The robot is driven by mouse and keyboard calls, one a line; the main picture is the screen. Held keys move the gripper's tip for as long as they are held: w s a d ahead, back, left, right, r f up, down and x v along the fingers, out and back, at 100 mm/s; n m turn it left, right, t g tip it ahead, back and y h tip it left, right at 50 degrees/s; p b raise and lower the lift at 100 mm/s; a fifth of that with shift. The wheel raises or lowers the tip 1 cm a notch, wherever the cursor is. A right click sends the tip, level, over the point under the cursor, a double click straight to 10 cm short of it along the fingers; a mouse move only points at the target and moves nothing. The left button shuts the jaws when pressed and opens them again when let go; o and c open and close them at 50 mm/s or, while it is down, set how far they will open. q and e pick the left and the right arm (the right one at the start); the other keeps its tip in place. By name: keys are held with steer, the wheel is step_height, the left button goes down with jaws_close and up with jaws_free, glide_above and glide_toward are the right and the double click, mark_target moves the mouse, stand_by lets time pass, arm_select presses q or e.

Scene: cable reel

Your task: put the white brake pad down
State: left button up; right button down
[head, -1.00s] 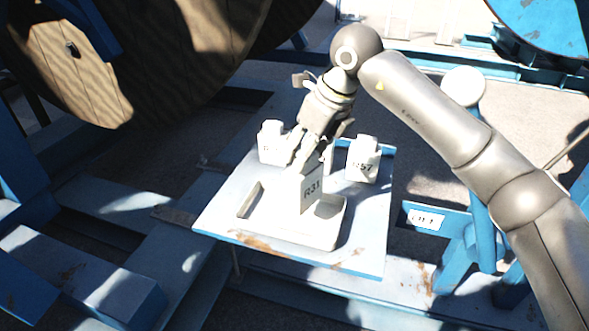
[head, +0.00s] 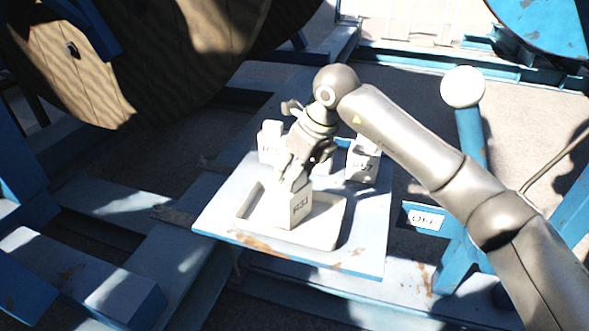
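The white brake pad (head: 299,207), a block marked R31, is upright at the middle of the shallow white tray (head: 328,233). My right gripper (head: 294,178) comes down from above and is shut on the pad's top. The pad's lower end is within the tray's outline; whether it touches the tray floor I cannot tell. The fingers hide the top of the pad. My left gripper is not in view.
A wooden reel (head: 130,70) is at upper left. A blue post with a white round top (head: 462,87) stands to the right.

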steer(key=c, duration=0.7)
jaws_free()
steer(key=shift+c, duration=0.2)
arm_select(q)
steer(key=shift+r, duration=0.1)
arm_select(e)
steer(key=shift+d+r, duration=0.15)
steer(key=shift+r, duration=0.2)
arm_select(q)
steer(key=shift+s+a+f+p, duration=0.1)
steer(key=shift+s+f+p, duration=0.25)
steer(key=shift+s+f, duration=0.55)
arm_select(e)
steer(key=v, duration=1.1)
steer(key=shift+s+r, duration=0.15)
steer(key=shift+s, duration=0.05)
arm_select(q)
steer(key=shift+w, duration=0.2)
